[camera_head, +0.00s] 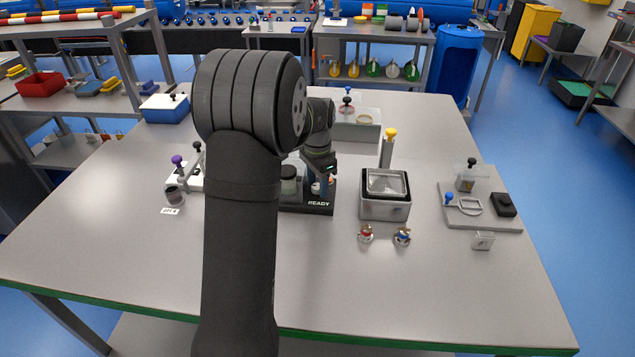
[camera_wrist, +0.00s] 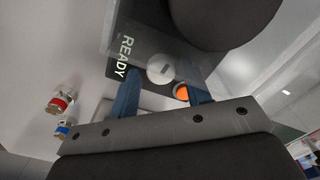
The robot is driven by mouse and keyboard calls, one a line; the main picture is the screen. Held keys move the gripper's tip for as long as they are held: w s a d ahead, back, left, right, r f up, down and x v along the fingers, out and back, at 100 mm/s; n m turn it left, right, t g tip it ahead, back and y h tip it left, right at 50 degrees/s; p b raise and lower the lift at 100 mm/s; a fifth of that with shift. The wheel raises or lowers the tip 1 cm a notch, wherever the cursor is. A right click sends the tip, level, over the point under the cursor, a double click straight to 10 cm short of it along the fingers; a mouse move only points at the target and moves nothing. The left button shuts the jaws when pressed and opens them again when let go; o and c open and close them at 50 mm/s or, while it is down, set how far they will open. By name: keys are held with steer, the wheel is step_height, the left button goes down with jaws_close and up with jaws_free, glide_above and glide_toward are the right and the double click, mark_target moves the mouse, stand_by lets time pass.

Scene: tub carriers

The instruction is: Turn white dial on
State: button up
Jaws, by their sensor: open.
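The white dial (camera_wrist: 160,68) is a round knob with a dark slot-like mark. In the wrist view it shows between the tips of my gripper's two blue fingers (camera_wrist: 162,80). The fingers are apart, with gaps beside the dial; I cannot tell whether they are level with it. The dial sits on a black unit (camera_wrist: 148,62) with a lit READY label, also in the head view (camera_head: 305,209). An orange round part (camera_wrist: 181,92) lies beside the dial, partly covered by the right finger. In the head view my gripper (camera_head: 324,183) is over the unit's right part, and the dial is largely hidden.
A metal tub (camera_head: 385,207) stands just right of the unit. Two small metal fittings, red (camera_head: 366,234) and blue (camera_head: 402,236), lie in front of it. A grey plate with parts (camera_head: 490,222) is farther right. The front of the table is clear.

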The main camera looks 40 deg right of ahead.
mark_target(317, 187)
steer(key=shift+w+a, duration=0.1)
steer(key=shift+w, duration=0.05)
steer(key=m, duration=0.2)
steer(key=shift+m, duration=0.4)
step_height(317, 187, up, 18)
steer(key=f, duration=0.1)
steer(key=s+a+f+n, duration=0.3)
steer(key=s+a+n, duration=0.5)
steer(key=s, duration=0.2)
steer(key=s+a+f+n, duration=0.4)
steer(key=s+a+n, duration=0.4)
steer(key=s, duration=0.2)
steer(key=shift+f, duration=0.3)
steer(key=shift+w, duration=0.1)
